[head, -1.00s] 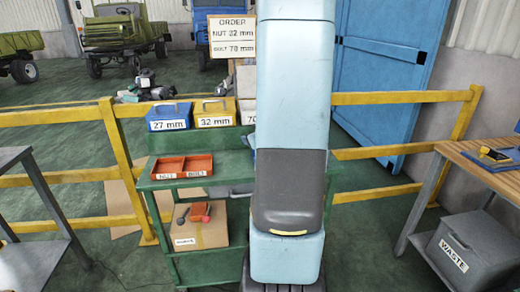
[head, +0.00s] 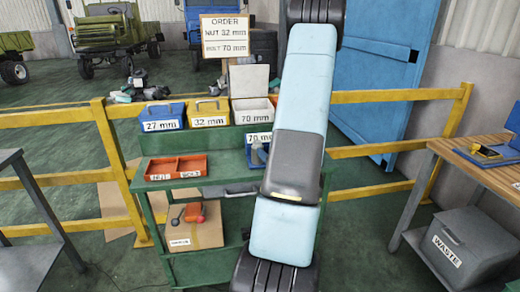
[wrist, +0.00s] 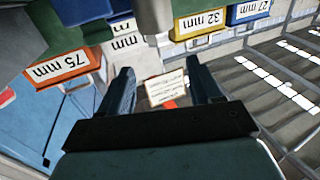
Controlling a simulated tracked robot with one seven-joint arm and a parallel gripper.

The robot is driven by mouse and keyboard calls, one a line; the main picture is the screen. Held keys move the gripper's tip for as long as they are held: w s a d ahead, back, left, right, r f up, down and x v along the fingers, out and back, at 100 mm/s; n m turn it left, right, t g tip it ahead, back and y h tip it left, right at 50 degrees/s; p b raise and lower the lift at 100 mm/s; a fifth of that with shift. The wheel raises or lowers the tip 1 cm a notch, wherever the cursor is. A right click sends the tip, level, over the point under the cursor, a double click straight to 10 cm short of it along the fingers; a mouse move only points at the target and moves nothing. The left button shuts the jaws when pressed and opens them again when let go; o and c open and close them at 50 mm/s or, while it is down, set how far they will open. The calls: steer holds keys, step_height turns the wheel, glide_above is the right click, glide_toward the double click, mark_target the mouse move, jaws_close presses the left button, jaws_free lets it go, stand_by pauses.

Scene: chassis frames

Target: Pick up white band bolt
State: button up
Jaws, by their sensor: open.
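I cannot make out a white band bolt in either view. A white 70 mm box (head: 253,109) with its lid raised stands on the rack's upper level; its contents are too small to tell. A second 70 mm box, blue (head: 257,153), sits lower on the rack, partly behind my arm. My gripper (wrist: 165,85) shows in the wrist view with its two fingers apart and nothing held between them. A white printed sheet (wrist: 166,89) shows in the gap behind the fingers. The gripper is not visible in the head view.
Blue 27 mm (head: 163,117) and yellow 32 mm (head: 208,113) boxes stand left of the white one. A red nut-and-bolt tray (head: 176,168) sits on the green rack. An orange 75 mm box (wrist: 62,68) shows in the wrist view. A yellow railing (head: 400,97) runs behind.

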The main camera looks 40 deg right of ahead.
mark_target(260, 144)
steer(key=shift+f+x, duration=0.2)
steer(key=shift+x, duration=2.3)
steer(key=shift+f+x, duration=0.2)
steer(key=shift+x, duration=2.3)
jaws_close()
